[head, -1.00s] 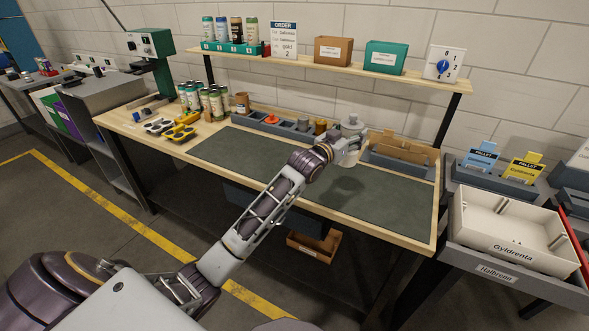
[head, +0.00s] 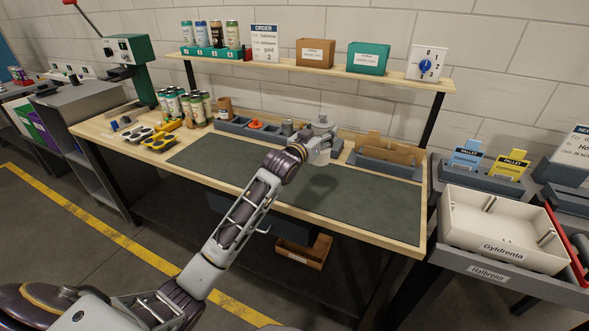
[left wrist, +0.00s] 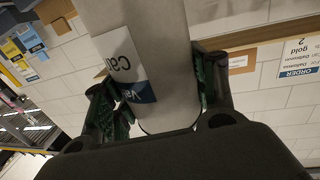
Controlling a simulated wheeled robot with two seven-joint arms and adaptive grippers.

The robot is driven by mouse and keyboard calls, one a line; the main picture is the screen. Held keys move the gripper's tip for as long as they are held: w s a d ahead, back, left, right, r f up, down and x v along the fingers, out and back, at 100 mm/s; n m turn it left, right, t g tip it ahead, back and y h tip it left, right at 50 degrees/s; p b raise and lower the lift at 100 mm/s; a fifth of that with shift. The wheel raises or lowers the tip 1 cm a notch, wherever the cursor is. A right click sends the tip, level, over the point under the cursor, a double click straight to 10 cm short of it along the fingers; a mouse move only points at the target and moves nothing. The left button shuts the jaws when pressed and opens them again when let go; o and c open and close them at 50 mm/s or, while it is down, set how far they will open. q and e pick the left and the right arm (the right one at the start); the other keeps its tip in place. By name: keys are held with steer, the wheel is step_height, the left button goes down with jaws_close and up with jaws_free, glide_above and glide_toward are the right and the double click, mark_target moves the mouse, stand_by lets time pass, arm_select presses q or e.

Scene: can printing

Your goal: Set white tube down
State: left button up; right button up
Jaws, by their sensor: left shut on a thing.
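The white tube (left wrist: 150,45), greyish with a white and blue label, is held between the two fingers of my left gripper (left wrist: 155,95) in the left wrist view. In the head view the left gripper (head: 322,148) is over the back of the dark mat (head: 350,188), left of the grey tray with cardboard dividers. The arm and gripper hide most of the tube there; only a pale grey top part (head: 322,120) shows. Whether its base touches the bench cannot be told. My right gripper is not in view.
A grey compartment tray (head: 235,126) with an orange piece stands at the back, left of the gripper. A grey tray with cardboard dividers (head: 385,168) is on its right. Several printed cans (head: 183,105) stand at the left. The mat's front and right are bare.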

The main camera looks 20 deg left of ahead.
mark_target(320, 158)
arm_select(q)
step_height(320, 158, down, 4)
steer(key=shift+r, duration=0.1)
steer(key=shift+f, duration=0.7)
step_height(320, 158, down, 4)
steer(key=shift+r, duration=0.1)
steer(key=shift+f, duration=0.5)
steer(key=o, duration=1)
steer(key=shift+o, duration=1.3)
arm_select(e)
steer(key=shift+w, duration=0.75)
